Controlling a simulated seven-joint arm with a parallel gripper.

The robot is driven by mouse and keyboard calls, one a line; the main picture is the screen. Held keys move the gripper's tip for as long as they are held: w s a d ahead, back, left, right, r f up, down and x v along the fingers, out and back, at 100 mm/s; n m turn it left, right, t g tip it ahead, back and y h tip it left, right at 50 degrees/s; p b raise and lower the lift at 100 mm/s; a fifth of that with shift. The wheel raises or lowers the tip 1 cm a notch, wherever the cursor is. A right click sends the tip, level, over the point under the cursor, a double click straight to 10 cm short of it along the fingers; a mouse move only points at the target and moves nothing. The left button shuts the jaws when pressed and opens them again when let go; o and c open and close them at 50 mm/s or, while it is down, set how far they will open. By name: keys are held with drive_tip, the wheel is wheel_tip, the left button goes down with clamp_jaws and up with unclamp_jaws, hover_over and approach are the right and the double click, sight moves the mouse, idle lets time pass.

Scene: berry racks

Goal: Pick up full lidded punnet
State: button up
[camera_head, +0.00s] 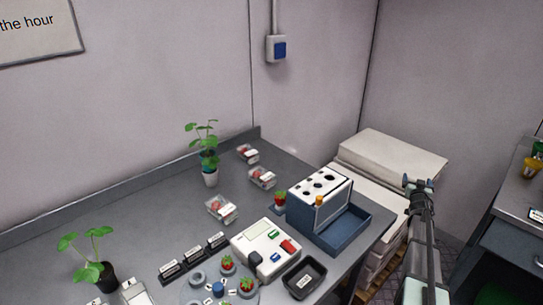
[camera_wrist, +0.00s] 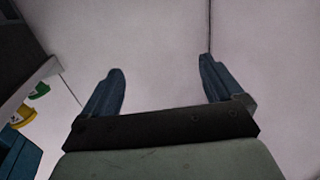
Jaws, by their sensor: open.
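Three clear punnets with red fruit and pale labels stand on the grey table in the head view. One punnet (camera_head: 248,153) is at the back near the wall, a second punnet (camera_head: 262,177) is a little nearer, and a third punnet (camera_head: 221,208) is nearer still. They are too small to tell which are full or lidded. My gripper (camera_head: 418,184) is raised at the right, beyond the table's right end and well apart from the punnets. In the wrist view its two blue fingers (camera_wrist: 160,85) are spread, with nothing between them.
A blue-and-white box with holes (camera_head: 322,197) stands between the punnets and my gripper. A white device with buttons (camera_head: 265,248), a black tray (camera_head: 303,279) and potted plants (camera_head: 208,160) also occupy the table. White stacked blocks (camera_head: 392,158) stand behind my arm.

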drive_tip(key=w+a+r+n+t+y, duration=0.15)
drive_tip(key=w+a+r, duration=0.35)
drive_tip(key=r, duration=0.7)
drive_tip(key=w+a+r+t, duration=0.2)
drive_tip(key=a+r, duration=0.6)
drive_tip(key=r, duration=0.3)
drive_tip(key=w+a+r+n+t+y, duration=0.1)
drive_tip(key=w+a+r, duration=0.4)
drive_tip(key=r, duration=0.7)
drive_tip(key=n+g+y, duration=0.6)
drive_tip(key=n+g, duration=0.3)
drive_tip(key=g, duration=0.8)
hover_over(248, 150)
drive_tip(key=s+d, duration=0.1)
drive_tip(key=f, duration=1.8)
drive_tip(key=shift+s+d+f, duration=0.15)
drive_tip(key=shift+s+f, duration=0.05)
drive_tip(key=shift+f, duration=0.2)
drive_tip(key=shift+s+x, duration=0.15)
drive_tip(key=shift+x, duration=1.45)
drive_tip(key=shift+s+x, duration=0.15)
drive_tip(key=shift+x, duration=1.4)
